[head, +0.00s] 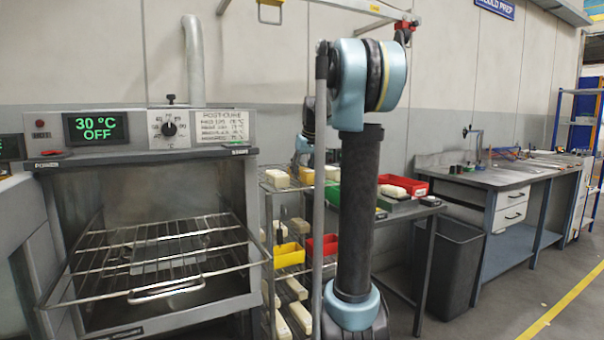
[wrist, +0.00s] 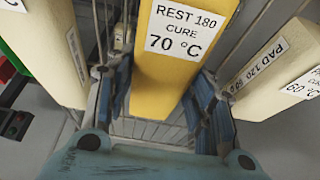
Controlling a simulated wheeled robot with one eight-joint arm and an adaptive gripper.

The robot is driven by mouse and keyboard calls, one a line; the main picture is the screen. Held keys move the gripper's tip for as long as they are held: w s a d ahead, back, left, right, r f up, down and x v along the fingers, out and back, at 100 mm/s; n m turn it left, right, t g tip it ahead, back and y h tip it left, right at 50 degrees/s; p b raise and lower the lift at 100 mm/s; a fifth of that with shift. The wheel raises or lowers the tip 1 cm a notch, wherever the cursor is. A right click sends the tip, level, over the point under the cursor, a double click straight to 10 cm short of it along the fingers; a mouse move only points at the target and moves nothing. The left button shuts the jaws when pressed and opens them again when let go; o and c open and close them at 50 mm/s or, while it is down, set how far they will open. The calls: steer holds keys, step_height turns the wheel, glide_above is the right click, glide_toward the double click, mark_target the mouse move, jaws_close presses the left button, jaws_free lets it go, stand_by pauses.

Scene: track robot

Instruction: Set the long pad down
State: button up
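A long yellow pad (wrist: 165,60), labelled "REST 180 CURE 70 °C", is between the two fingers of my gripper (wrist: 160,95) in the wrist view. The fingers sit close against both of its sides, and the gripper looks shut on it. In the head view the yellow pad (head: 306,176) shows at the top of the wire rack, partly behind my arm. My gripper (head: 302,150) is just above it there, mostly hidden. Whether the pad's underside touches the rack is hidden.
A cream block (wrist: 50,45) stands on the left and a "PAD 120" block (wrist: 285,65) on the right, both close. The rack holds a yellow bin (head: 289,255). A red tray (head: 405,186) sits on the side table.

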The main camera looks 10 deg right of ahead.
steer(key=shift+o, duration=0.7)
steer(key=v, duration=1.2)
steer(key=s+a+f+m+g+h, duration=0.1)
steer(key=s+f+m+g, duration=0.1)
steer(key=s+f, duration=3.6)
steer(key=shift+s+a+f+m, duration=0.3)
steer(key=shift+s+f+m, duration=0.05)
steer(key=shift+s+m, duration=0.35)
steer(key=shift+w, duration=0.1)
